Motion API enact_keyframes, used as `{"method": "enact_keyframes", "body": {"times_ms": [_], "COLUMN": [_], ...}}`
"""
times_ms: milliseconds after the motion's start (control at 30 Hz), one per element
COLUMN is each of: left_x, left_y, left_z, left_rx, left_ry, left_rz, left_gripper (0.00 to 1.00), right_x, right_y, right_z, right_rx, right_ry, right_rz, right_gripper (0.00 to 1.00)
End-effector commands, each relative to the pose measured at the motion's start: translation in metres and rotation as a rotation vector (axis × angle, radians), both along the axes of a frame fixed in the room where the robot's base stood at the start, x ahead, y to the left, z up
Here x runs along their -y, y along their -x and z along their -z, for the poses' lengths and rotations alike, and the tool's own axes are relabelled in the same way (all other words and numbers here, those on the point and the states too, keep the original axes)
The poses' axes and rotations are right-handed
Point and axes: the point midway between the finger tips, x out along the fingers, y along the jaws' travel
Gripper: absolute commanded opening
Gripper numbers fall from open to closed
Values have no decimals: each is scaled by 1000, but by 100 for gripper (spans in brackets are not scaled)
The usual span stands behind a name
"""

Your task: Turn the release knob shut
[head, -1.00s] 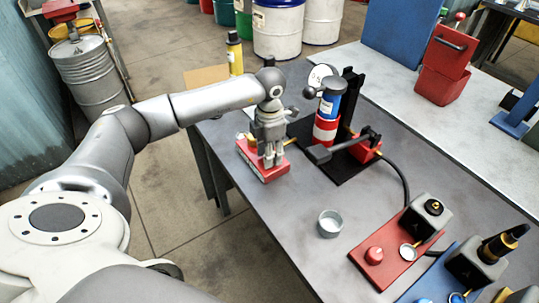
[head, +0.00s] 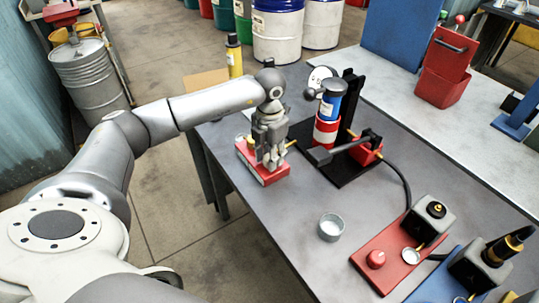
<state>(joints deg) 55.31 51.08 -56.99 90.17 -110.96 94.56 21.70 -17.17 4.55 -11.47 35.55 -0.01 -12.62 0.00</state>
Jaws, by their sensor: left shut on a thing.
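My left gripper (head: 270,160) points down over a low red block (head: 262,175) at the left edge of the grey table. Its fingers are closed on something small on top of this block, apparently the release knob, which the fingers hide. A brass-coloured fitting shows at the block's right side. Behind and right of it, a black base plate (head: 340,172) carries a red-and-white cylinder (head: 325,132), a blue can (head: 330,104) and a black upright. My right gripper is not in view.
A small round metal cup (head: 331,227) stands in front. A red plate (head: 385,258) and a blue plate with fittings are at the lower right. The table between is clear.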

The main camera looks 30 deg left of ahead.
Motion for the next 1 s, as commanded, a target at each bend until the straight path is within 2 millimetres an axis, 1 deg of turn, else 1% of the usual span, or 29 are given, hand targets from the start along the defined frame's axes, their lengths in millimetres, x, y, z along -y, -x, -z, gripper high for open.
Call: {"method": "enact_keyframes", "body": {"times_ms": [167,200,333,633,733,867,1000], "left_x": [-1,-1,-1,0,0,0,-1], "left_y": [-2,-2,-2,-1,-1,-2,-2], "left_z": [-2,-2,-2,-1,-6,-25,-55], "left_rx": [8,8,6,3,4,8,9], "left_ry": [0,0,0,1,1,0,1], "left_rz": [-3,-3,-2,0,0,0,0], "left_gripper": [11,39,55,56,56,56,56], "right_x": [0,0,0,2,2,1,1], "right_y": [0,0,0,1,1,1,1], "right_z": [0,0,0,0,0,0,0], "right_rx": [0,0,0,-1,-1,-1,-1], "right_ry": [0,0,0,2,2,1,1], "right_rz": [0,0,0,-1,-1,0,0], "right_gripper": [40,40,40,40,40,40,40]}}
